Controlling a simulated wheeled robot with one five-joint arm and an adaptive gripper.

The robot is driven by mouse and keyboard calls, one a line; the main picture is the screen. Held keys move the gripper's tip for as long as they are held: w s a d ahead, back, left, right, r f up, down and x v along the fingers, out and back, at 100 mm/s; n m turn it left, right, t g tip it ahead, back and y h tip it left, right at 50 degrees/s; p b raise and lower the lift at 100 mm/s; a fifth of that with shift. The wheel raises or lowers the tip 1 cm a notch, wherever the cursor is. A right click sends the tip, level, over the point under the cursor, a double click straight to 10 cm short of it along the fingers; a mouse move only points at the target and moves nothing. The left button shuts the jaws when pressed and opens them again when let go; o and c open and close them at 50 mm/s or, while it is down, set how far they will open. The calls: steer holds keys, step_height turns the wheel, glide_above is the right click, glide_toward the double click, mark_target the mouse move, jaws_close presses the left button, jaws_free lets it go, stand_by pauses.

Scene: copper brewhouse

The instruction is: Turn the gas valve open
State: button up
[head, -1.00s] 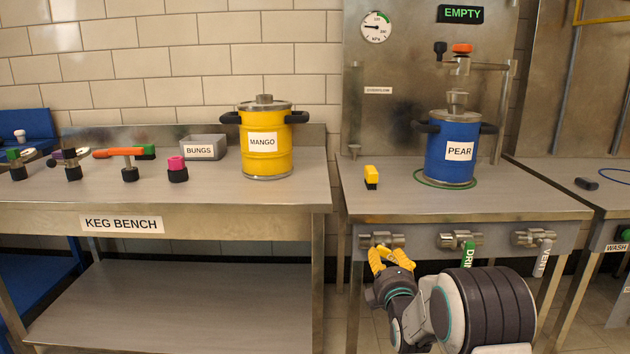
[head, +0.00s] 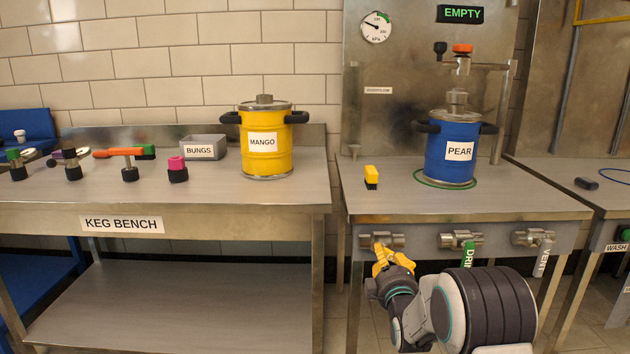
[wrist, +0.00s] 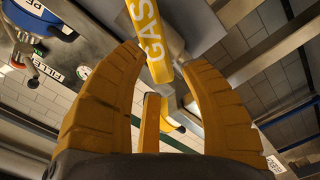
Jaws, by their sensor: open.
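The gas valve's yellow handle, lettered GAS (wrist: 150,48), shows close up at the top middle of the wrist view. In the head view my gripper (head: 386,258) is at the leftmost valve body (head: 392,240) under the front edge of the right bench. There the gas handle is mostly hidden behind or mixed with my yellow fingers, so its angle is hard to read.
Right of the gas valve are a valve with a green handle (head: 469,254) and a VENT valve (head: 541,262), both handles hanging down. A blue PEAR keg (head: 440,165) stands above on the bench. A pressure gauge (head: 376,27) and a lit EMPTY sign (head: 461,14) are behind.

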steer(key=shift+w, duration=0.45)
steer(key=shift+d+f, duration=0.2)
steer(key=shift+f, duration=0.15)
steer(key=shift+o, duration=0.5)
steer(key=shift+s+f, duration=0.1)
jaws_close()
steer(key=shift+d, duration=0.1)
